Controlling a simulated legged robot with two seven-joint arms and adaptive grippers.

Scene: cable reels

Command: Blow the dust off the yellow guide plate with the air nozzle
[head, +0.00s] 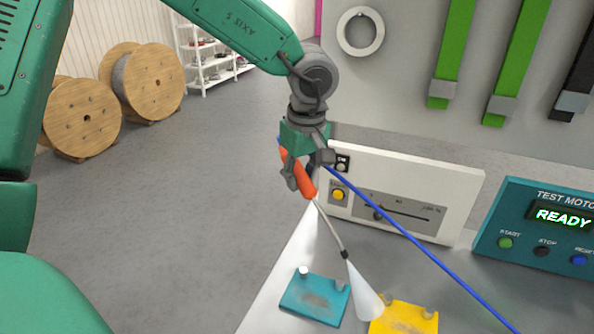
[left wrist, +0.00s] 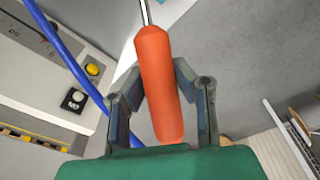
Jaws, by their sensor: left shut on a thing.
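My left gripper (head: 304,172) is shut on the orange handle of the air nozzle (head: 299,178); the handle also shows between the fingers in the left wrist view (left wrist: 160,85). The nozzle's thin grey tube points down and right. A white cone of air (head: 363,295) comes from its tip and reaches the left edge of the yellow guide plate (head: 405,319). The yellow plate has a brownish dust patch and is cut off by the bottom of the head view. A teal plate (head: 314,297) with a brownish patch lies left of the cone. My right gripper is not in view.
A blue hose (head: 420,243) slants across the bench. Behind the plates stand a white panel (head: 450,190) with a slider and a teal test box (head: 545,262) reading READY. Cable reels (head: 150,80) and a shelf (head: 205,55) stand far left on open floor.

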